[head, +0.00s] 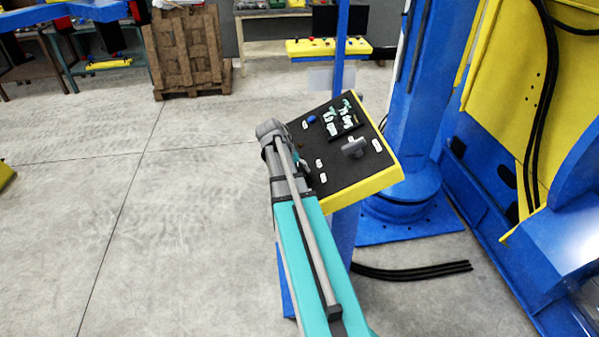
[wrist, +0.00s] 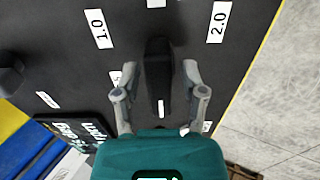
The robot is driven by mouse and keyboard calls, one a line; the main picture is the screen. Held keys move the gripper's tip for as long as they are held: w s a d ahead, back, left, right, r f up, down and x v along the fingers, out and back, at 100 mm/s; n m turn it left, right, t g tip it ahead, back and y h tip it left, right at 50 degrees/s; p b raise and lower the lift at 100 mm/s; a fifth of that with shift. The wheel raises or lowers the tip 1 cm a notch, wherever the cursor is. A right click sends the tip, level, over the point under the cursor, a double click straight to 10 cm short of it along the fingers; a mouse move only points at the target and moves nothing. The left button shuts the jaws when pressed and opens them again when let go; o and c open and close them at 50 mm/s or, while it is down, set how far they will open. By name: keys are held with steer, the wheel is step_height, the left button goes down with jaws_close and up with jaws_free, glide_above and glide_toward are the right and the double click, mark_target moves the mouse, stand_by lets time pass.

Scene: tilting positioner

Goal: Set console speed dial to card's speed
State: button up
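The speed dial is a black knob (wrist: 159,65) with a white pointer mark facing the bottom of the wrist view. White labels around it include 1.0 (wrist: 98,28) and 2.0 (wrist: 218,21); another label, partly hidden by my left finger, seems to end in 5. My gripper (wrist: 160,78) is open, with one finger on each side of the knob and visible gaps between. In the head view my gripper (head: 300,165) is at the left part of the black console (head: 340,183) and hides the dial. No speed card is readable.
A dark panel with white and green text (head: 341,119), too small to read, is on the console. A grey handle (head: 355,147) and a blue button (head: 311,119) are nearby. A blue post (head: 340,50) and the blue-yellow positioner (head: 400,120) stand behind. Open floor is at left.

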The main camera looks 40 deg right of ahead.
jaws_close()
